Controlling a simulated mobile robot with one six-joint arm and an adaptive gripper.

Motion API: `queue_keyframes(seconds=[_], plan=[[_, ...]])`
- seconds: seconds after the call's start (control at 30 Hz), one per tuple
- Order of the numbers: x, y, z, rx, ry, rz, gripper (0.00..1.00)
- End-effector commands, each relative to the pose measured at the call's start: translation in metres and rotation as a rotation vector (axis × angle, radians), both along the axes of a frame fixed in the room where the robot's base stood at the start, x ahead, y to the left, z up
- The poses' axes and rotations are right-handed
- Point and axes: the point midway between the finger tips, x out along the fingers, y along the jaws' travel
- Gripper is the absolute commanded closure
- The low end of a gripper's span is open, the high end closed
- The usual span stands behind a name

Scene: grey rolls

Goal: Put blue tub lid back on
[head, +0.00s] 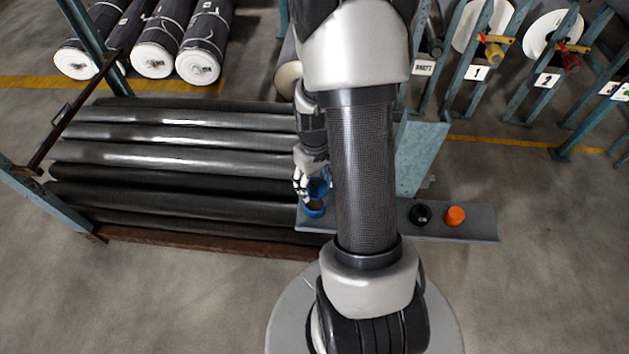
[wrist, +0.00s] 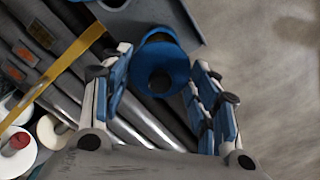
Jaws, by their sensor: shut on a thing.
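In the head view, my gripper (head: 303,186) is to the left of my forearm, just above the front shelf. It is shut on the blue lid (head: 319,188), which looks tilted. The blue tub (head: 314,209) stands on the shelf just below, partly behind my fingers and arm. In the wrist view, the blue lid (wrist: 168,58) with a dark round middle sits between the fingers of my gripper (wrist: 160,64). A blue rim (wrist: 157,34) shows just beyond it, probably the tub. Whether lid and tub touch cannot be told.
A black tub (head: 420,213) and an orange tub (head: 455,215) stand on the grey shelf (head: 483,222) to the right. Dark rolls (head: 190,155) lie stacked in a rack at left. Blue-green posts (head: 478,75) with white roll ends stand behind at right.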

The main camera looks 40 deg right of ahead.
Motion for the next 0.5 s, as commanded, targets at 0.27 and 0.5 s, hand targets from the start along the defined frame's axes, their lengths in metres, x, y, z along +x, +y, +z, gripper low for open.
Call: queue_keyframes(seconds=[0.27,0.5], plan=[[0.000,0.000,-0.013,0.000,0.000,0.000,0.68],[0.000,0.000,-0.036,0.000,0.000,-0.001,0.68]])
